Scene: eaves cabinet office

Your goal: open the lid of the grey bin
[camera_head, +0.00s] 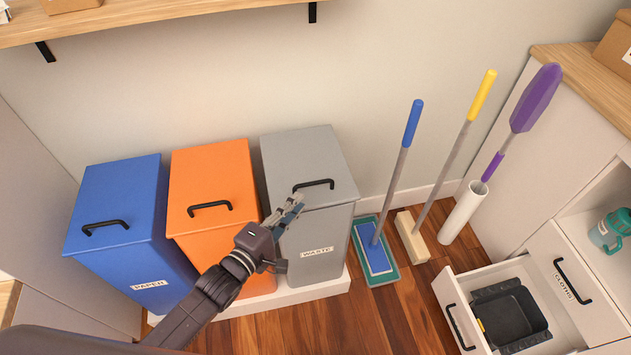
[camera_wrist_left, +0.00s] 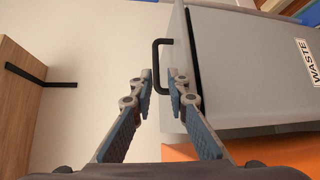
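The grey bin (camera_head: 315,245), labelled WASTE, stands at the right of a row of bins, its lid (camera_head: 305,155) lying down on it. A black handle (camera_head: 314,184) is on the lid near its front edge. My left gripper (camera_head: 297,203) is at the front of this lid, close to the handle. In the left wrist view its two fingers (camera_wrist_left: 160,82) are apart, with the handle (camera_wrist_left: 156,65) at and between the fingertips. I cannot tell whether they touch it. The bin's WASTE label also shows there (camera_wrist_left: 305,60). My right gripper is not in view.
An orange bin (camera_head: 208,180) and a blue bin (camera_head: 120,200) stand to the left on the same white plinth (camera_head: 250,306). A blue mop (camera_head: 375,258) and a broom (camera_head: 412,238) stand to the right. A drawer (camera_head: 462,310) is open at lower right. A shelf (camera_head: 180,12) is above.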

